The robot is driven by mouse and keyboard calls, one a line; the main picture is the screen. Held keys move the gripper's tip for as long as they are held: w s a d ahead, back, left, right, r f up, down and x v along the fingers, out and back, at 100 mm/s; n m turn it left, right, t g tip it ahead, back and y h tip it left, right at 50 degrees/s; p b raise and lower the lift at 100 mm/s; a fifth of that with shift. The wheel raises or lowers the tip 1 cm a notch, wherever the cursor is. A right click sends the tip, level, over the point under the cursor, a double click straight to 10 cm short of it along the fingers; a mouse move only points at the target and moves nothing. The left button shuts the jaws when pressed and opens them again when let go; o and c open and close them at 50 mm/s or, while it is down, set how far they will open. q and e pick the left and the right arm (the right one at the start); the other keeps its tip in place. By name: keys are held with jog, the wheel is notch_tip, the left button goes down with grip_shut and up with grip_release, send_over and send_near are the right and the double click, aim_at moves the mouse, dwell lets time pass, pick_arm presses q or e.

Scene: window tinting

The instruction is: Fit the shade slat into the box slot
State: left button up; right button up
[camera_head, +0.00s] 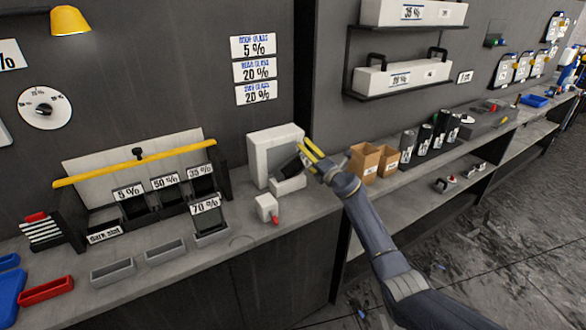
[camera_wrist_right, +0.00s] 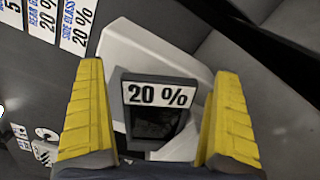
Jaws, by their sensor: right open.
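A white box (camera_head: 268,147) stands on the counter against the wall. A dark shade slat with a 20 % label (camera_wrist_right: 158,95) is at the front of the white box, which also shows in the right wrist view (camera_wrist_right: 135,48). In the head view the slat is a dark patch (camera_head: 286,166), partly hidden by my gripper. I cannot tell how deep it sits in the slot. My right gripper (camera_head: 312,154) is open, its yellow fingers (camera_wrist_right: 160,118) on either side of the slat with gaps between. My left gripper is not in view.
A rack with a yellow bar (camera_head: 135,163) holds slats labelled 5 %, 50 % and 35 %; a 70 % slat (camera_head: 209,220) stands in front. A small white block with a red tip (camera_head: 267,208) sits before the box. Cardboard boxes (camera_head: 364,161) stand on the right.

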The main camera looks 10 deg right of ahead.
jog(key=shift+w+a, duration=0.1)
jog(key=shift+w, duration=0.2)
jog(key=c, duration=1.3)
jog(key=shift+r, duration=0.15)
jog(key=shift+c, duration=0.2)
